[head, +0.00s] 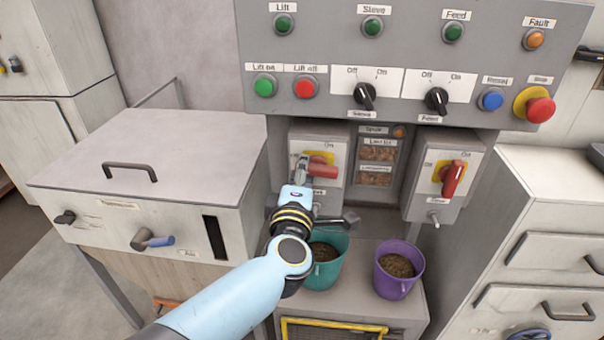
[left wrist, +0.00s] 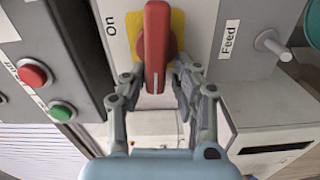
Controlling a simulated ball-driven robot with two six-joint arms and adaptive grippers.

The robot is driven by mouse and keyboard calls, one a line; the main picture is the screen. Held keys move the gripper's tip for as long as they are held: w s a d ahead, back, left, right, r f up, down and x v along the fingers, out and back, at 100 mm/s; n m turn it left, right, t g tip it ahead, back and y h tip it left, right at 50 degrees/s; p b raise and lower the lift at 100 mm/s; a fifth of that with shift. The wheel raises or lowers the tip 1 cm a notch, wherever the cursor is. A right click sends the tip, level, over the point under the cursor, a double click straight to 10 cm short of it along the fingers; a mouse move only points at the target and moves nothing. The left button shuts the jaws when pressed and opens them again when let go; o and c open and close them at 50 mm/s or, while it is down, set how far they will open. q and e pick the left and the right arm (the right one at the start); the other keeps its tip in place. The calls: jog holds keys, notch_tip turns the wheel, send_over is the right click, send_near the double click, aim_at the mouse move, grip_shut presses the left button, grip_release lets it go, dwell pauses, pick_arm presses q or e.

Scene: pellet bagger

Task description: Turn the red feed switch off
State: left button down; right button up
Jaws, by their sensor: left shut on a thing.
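The red feed switch (head: 322,170) is a red handle on a yellow plate, on the left grey box under the control panel. Its handle lies about level in the head view. In the left wrist view the red handle (left wrist: 155,40) stands upright in the picture, with "On" to its left and "Feed" to its right. My left gripper (head: 300,172) is at the left end of the handle. In the left wrist view its fingers (left wrist: 160,76) stand on both sides of the handle's lower end, shut on it. My right gripper is not in view.
A second red switch (head: 452,178) is on the right box, its handle nearly upright. A teal bucket (head: 325,272) and a purple bucket (head: 398,282) stand below. The control panel (head: 330,45) with buttons and knobs hangs above. A lidded cabinet (head: 170,160) is at left.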

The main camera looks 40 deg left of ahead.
pick_arm(q)
jog(key=shift+w+r+n, duration=0.2)
jog(key=shift+r+n, duration=0.2)
jog(key=shift+n, duration=0.3)
jog(key=c, duration=1.2)
grip_release()
jog(key=shift+f, duration=0.1)
jog(key=shift+s+f, duration=0.15)
